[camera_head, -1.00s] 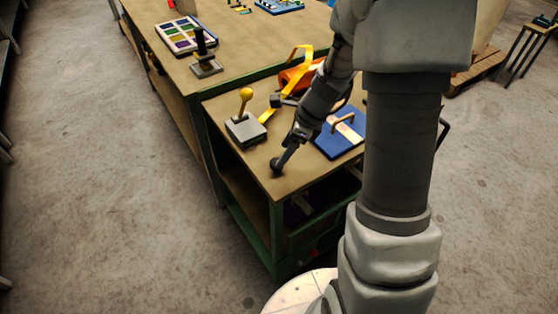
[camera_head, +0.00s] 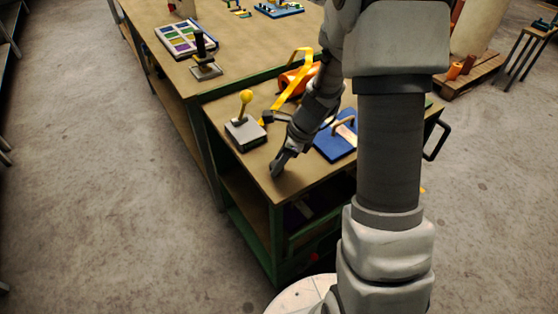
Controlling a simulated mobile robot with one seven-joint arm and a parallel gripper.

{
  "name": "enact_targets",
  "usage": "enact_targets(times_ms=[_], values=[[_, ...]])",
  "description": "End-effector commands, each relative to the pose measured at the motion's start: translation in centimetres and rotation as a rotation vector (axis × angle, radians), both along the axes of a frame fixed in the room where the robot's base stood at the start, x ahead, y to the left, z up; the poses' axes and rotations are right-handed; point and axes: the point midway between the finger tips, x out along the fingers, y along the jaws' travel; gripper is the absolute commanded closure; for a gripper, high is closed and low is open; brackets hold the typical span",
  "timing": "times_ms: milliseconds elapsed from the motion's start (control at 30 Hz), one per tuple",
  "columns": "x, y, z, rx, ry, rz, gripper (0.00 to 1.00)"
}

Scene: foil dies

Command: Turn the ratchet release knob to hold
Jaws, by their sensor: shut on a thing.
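My gripper (camera_head: 279,166) points down at the front part of the lower bench top, near its front edge. It is shut on a small dark thing at the fingertips. This appears to be the ratchet release knob, but the fingers hide most of it, so its setting cannot be read. An orange device (camera_head: 290,80) with a yellow strap (camera_head: 296,88) lies farther back, partly behind my arm.
A grey box with a yellow-ball lever (camera_head: 246,97) stands left of my gripper. A blue board with a handle (camera_head: 336,147) lies to the right. A black upright handle (camera_head: 203,55) and a colored tray (camera_head: 187,40) stand on the bench behind.

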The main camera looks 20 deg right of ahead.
Motion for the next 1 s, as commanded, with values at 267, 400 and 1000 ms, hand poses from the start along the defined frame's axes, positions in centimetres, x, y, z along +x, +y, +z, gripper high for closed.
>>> enact_targets(times_ms=[267,400,1000], values=[[0.01,-0.02,0.03,0.0,0.0,0.005,1.0],[0.02,-0.03,0.06,0.0,0.0,0.034,1.0],[0.36,-0.11,0.13,0.0,-0.001,0.49,1.0]])
